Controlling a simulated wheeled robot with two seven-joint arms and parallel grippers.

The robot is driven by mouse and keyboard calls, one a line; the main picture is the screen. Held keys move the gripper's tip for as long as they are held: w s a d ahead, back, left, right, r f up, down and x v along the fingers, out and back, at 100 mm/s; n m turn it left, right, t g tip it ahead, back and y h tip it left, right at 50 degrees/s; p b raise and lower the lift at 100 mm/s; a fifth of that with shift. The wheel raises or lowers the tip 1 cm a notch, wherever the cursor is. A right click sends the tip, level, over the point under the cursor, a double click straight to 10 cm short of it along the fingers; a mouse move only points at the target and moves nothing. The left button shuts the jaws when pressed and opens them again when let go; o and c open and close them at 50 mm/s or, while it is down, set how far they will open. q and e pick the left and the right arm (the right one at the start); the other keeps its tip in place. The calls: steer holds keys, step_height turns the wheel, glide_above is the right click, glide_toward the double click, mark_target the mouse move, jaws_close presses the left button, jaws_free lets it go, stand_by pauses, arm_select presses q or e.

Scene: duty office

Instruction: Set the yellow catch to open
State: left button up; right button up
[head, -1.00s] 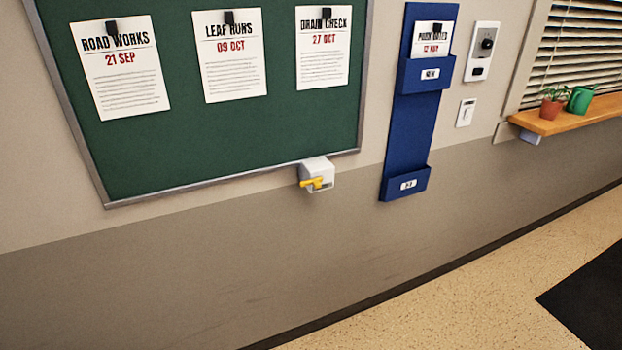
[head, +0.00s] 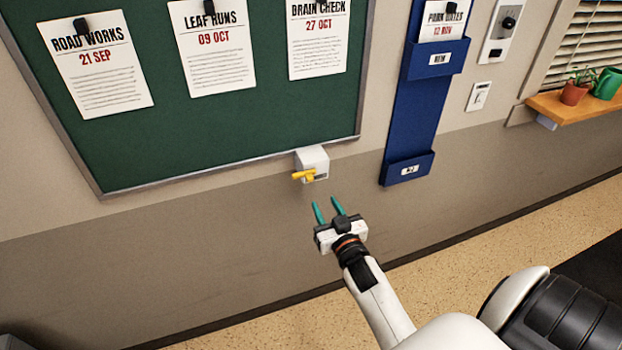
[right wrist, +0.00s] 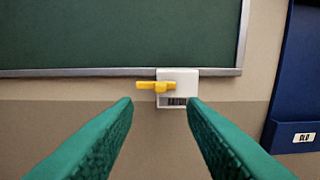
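The yellow catch (head: 304,175) sits on a small white box (head: 313,160) at the lower edge of the green board. Its handle lies roughly level and points left. In the right wrist view the catch (right wrist: 155,86) also points left, and the white box (right wrist: 179,76) has a small dark marking below it, too small to read. My right gripper (head: 328,208) is below and slightly right of the catch, apart from it. Its teal fingers are spread and empty, and point toward the box. My left gripper is not in view.
The green board (head: 230,125) holds several paper notices. A blue wall rack (head: 418,110) hangs to the right of the box. Further right are a wall switch (head: 478,96) and a wooden sill (head: 575,108) with a potted plant (head: 574,92). The wall below the board is bare.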

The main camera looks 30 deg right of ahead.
mark_target(311, 180)
steer(key=p+x, duration=0.1)
steer(key=x, duration=0.8)
steer(key=shift+w+f, duration=0.1)
steer(key=shift+w, duration=0.3)
steer(key=shift+d, duration=0.1)
jaws_close()
